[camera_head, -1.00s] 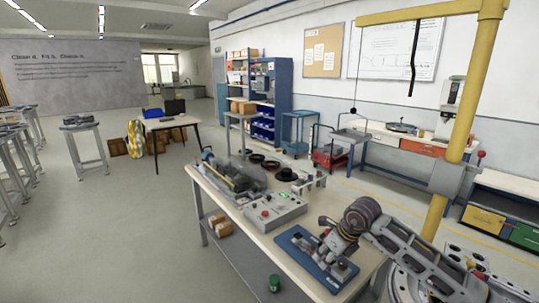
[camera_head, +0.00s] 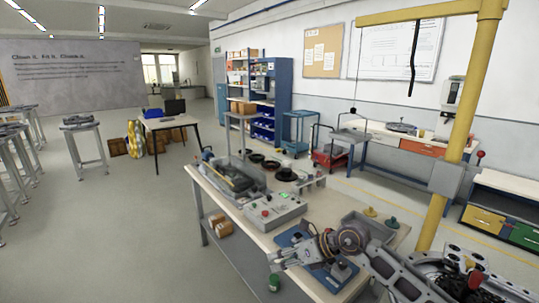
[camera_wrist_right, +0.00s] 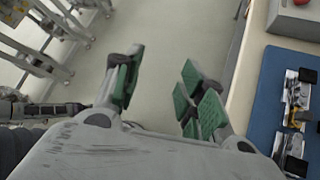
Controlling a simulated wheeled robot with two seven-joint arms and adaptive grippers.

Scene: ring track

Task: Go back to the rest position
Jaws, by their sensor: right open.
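My right gripper (camera_head: 276,262) reaches in from the right of the head view. It is past the bench's near edge, left of a blue fixture plate (camera_head: 297,238). In the right wrist view my right gripper (camera_wrist_right: 160,85) is open, with green pads apart and only floor between them. The blue plate (camera_wrist_right: 268,100), with metal parts on it, is to its right there. My right forearm hides part of the plate in the head view. My left gripper is not in view.
The workbench (camera_head: 245,228) carries a control box (camera_head: 272,212) with a red button, a grey machine unit (camera_head: 235,178) and a grey tray (camera_head: 366,228). Open floor (camera_head: 130,230) lies to the left.

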